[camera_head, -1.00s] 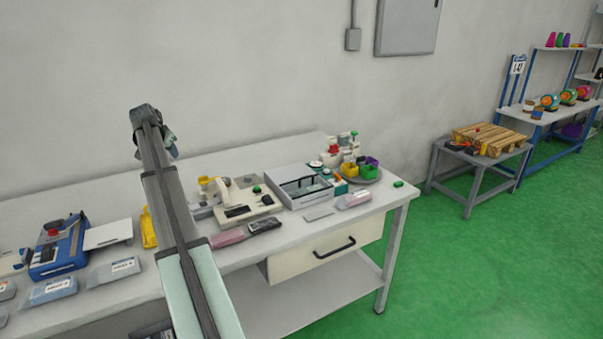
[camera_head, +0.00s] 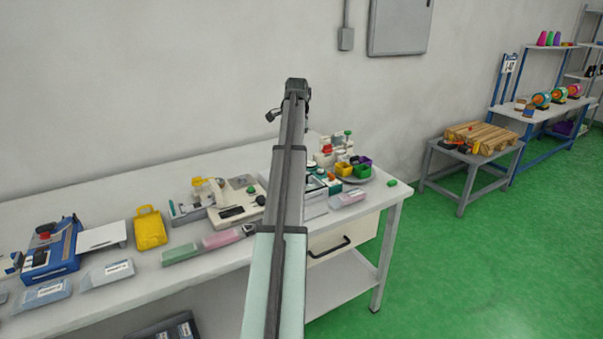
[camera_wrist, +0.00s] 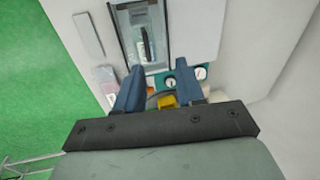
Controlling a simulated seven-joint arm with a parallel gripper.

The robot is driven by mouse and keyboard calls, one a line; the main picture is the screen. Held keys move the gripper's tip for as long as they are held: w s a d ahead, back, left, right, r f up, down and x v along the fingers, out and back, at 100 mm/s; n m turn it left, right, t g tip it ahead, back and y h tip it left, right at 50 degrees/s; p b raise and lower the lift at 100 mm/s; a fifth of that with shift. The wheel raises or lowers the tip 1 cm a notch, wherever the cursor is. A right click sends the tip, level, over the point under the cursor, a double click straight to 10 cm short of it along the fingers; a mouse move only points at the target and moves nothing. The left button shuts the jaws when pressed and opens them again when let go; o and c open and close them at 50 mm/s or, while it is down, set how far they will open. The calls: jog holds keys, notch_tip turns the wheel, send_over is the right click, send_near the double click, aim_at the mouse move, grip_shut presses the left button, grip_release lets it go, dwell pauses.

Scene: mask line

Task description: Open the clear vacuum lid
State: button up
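The vacuum unit (camera_wrist: 190,30) is a pale box at the top middle of the wrist view. Its clear lid (camera_wrist: 134,48) is a see-through rectangle with a dark edge, and items show through it; it looks shut. My gripper (camera_wrist: 159,70) is open and empty, its two blue fingers apart near the unit's gauge end. I cannot tell whether they touch anything. In the head view my arm hides most of the unit. There my gripper (camera_head: 279,113) is seen mostly from behind, above the bench.
Teal-rimmed gauges (camera_wrist: 199,73) and a yellow bin (camera_wrist: 167,101) sit close to the fingers. Coloured bins (camera_head: 345,169) stand right of my arm. A cream machine (camera_head: 232,211) and a yellow bag (camera_head: 150,229) lie left. The wall is behind the bench (camera_head: 388,190).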

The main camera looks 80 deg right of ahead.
jog(key=s, duration=0.5)
jog(key=shift+m, duration=0.4)
jog(key=x, duration=1.3)
jog(key=shift+w+f, duration=0.25)
jog(key=shift+w, duration=0.15)
grip_shut()
